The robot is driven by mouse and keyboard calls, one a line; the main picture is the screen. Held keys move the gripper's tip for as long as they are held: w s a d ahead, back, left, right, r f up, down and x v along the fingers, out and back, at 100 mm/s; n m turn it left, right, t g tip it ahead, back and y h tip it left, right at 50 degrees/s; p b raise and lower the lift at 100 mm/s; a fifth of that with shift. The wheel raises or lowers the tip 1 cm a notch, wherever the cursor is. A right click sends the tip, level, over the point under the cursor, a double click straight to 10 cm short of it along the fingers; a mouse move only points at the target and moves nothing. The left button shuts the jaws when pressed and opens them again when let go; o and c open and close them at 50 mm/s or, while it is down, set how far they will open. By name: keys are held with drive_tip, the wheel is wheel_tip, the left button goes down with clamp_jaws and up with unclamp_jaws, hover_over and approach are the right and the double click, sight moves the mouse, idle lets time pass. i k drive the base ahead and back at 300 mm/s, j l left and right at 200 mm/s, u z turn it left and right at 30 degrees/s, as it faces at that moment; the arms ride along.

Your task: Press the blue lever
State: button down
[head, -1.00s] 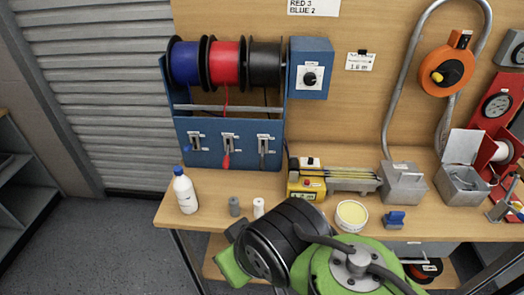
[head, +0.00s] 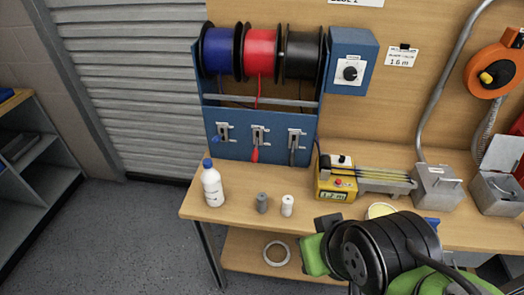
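The blue lever (head: 217,137) is at the left of a row of three levers on the front of a blue wire-spool rack, below the blue spool (head: 218,52). A red lever (head: 255,152) and a black lever (head: 293,152) are to its right. My green and black arm shows at the lower right, over the bench's front edge and apart from the levers. My gripper's fingers are not visible, and nothing covers the blue lever.
A white bottle (head: 212,186) with a blue cap stands on the bench below the levers. A grey cylinder (head: 262,203) and a white cylinder (head: 287,206) stand beside it. A yellow device (head: 334,184) sits to their right. The floor left of the bench (head: 100,235) is clear.

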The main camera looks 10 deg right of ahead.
sight(215, 140)
drive_tip(key=i+j+u, duration=0.45)
drive_tip(key=u, duration=0.25)
drive_tip(key=i+u, duration=0.3)
drive_tip(key=i+j, duration=0.05)
